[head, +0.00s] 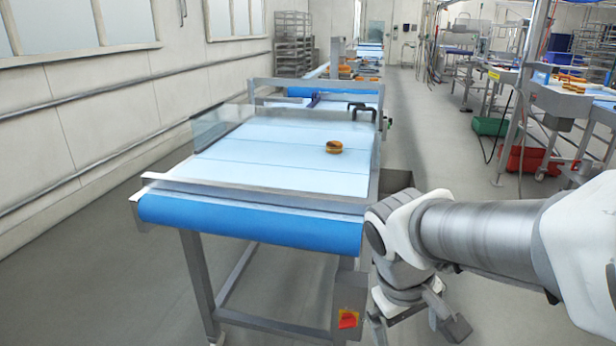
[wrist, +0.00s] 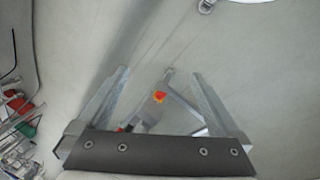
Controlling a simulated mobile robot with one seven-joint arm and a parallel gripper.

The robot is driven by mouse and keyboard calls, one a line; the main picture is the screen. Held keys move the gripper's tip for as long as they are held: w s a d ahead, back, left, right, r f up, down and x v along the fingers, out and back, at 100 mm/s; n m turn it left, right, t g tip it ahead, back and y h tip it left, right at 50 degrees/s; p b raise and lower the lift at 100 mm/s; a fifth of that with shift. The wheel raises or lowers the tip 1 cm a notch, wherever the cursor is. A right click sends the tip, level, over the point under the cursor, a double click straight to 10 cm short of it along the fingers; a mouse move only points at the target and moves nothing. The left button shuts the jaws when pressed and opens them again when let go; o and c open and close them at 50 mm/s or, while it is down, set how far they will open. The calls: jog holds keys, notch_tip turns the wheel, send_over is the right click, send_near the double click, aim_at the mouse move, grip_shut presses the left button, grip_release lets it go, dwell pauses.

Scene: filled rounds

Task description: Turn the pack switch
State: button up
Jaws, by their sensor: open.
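The pack switch (head: 348,319) is a red knob on a yellow plate, on a grey box at the leg under the near right corner of the conveyor. In the wrist view the red and orange switch (wrist: 159,97) shows between the two fingers, apart from both. My gripper (wrist: 160,74) is open and empty. In the head view my gripper (head: 414,318) hangs low, to the right of the switch, pointing downward. The exact gap between fingers and switch cannot be told.
The conveyor (head: 250,228) with a blue belt end stands above and left of the switch. A filled round (head: 333,147) lies on its belt. Red (head: 526,160) and green (head: 489,126) crates stand at the right. The floor left of the conveyor is clear.

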jog(key=w+d+f+n+g+h, duration=0.1)
jog(key=w+f+n+h, duration=0.3)
jog(key=f, duration=0.2)
jog(key=w+f+n+g+h, duration=0.1)
jog(key=w+f+n+h, duration=0.2)
jog(key=f, duration=0.3)
jog(key=n+t+y, duration=0.5)
jog(key=n+t, duration=1.3)
jog(key=n, duration=1.1)
send_near(347, 328)
jog(key=b+x, duration=0.4)
jog(key=x, duration=0.6)
jog(key=shift+w+b, duration=0.25)
jog(key=shift+b, duration=0.05)
jog(key=c, duration=1.4)
